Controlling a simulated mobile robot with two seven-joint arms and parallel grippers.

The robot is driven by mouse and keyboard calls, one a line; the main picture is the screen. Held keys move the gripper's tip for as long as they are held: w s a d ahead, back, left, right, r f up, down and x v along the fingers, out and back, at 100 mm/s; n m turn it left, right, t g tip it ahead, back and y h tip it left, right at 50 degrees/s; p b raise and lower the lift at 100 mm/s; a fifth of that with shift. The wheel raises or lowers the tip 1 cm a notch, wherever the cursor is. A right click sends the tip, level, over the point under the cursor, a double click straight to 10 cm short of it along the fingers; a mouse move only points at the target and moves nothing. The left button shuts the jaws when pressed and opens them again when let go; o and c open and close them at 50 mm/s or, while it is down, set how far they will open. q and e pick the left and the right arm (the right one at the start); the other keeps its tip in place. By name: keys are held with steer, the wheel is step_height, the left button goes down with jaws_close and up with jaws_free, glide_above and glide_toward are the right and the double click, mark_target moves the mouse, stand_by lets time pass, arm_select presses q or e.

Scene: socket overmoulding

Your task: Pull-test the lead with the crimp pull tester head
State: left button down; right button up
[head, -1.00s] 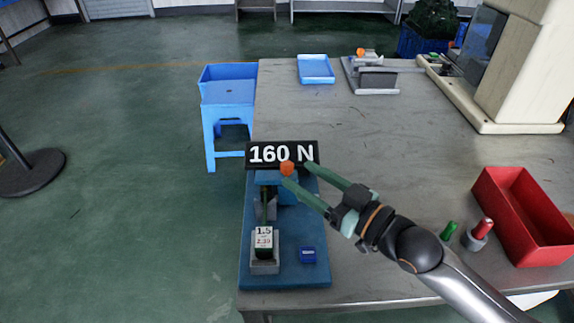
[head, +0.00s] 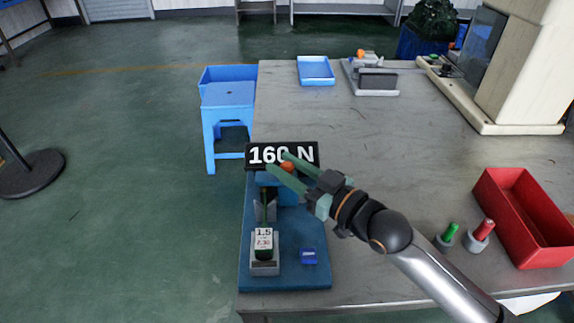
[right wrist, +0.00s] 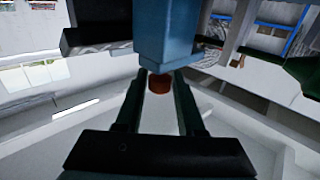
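The crimp pull tester has a blue base (head: 285,275) at the table's left edge. Its black display (head: 262,147) reads 160 N. Below it are a blue head (head: 286,195) and a small orange knob (head: 287,167). A thin green lead (head: 265,210) stands upright at a grey clamp, above a grey block with a white label (head: 264,238). My right gripper (head: 276,161) is open, its green fingers on either side of the knob. The right wrist view shows the knob (right wrist: 159,84) between the fingertips, with small gaps. My left gripper is not in view.
A small blue item (head: 309,256) lies on the tester base. A red bin (head: 490,200) and green and red plugs in grey holders stand at the right. A blue tray (head: 316,70) and a grey fixture (head: 372,83) are at the back. The middle table is clear.

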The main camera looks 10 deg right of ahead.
jaws_close()
stand_by(1.0)
